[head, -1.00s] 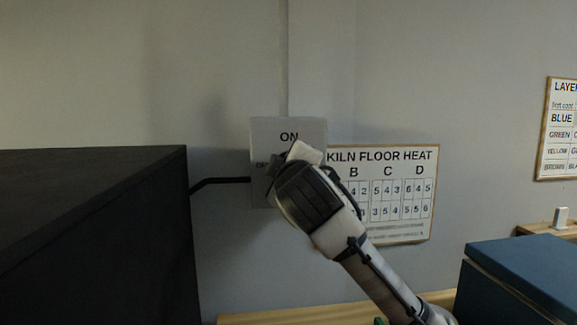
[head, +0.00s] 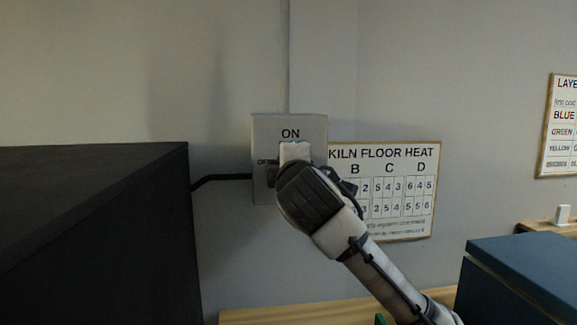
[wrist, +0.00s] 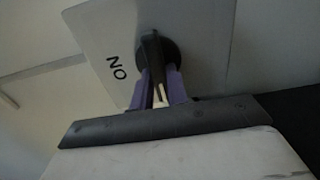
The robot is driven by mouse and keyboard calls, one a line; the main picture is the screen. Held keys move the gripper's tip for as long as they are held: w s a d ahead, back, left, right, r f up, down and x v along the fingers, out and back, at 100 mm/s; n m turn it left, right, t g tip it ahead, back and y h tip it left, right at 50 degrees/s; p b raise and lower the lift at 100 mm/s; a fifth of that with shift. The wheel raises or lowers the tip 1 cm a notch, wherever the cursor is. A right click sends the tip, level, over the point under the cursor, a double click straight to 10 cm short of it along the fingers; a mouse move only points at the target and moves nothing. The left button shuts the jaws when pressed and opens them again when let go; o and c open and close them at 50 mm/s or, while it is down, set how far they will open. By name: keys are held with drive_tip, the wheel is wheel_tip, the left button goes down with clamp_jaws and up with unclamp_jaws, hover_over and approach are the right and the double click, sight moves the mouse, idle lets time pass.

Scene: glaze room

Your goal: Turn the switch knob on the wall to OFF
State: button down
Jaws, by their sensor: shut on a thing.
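The switch plate (head: 262,127) is a grey panel on the wall, with ON at its top and a partly covered OFF label at its left. My gripper (wrist: 161,88) is in front of the plate and hides the knob in the head view. In the wrist view, the dark round knob (wrist: 153,48) has a raised bar, and my two purple fingers are shut on it from both sides. The bar lies roughly crosswise to the direction of the ON label, not at it. The OFF label is hidden there, and I cannot tell which end of the bar is the pointer.
A large black box (head: 95,230) stands at the left, with a dark pipe (head: 220,178) running to the plate. A KILN FLOOR HEAT sign (head: 410,190) hangs close at the right. A blue box (head: 525,270) stands at the lower right, and a wooden surface (head: 290,315) lies below.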

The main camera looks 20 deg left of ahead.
drive_tip(key=c, duration=1.4)
unclamp_jaws()
drive_tip(key=b+v, duration=0.3)
drive_tip(key=v, duration=1.1)
drive_tip(key=shift+b, duration=0.4)
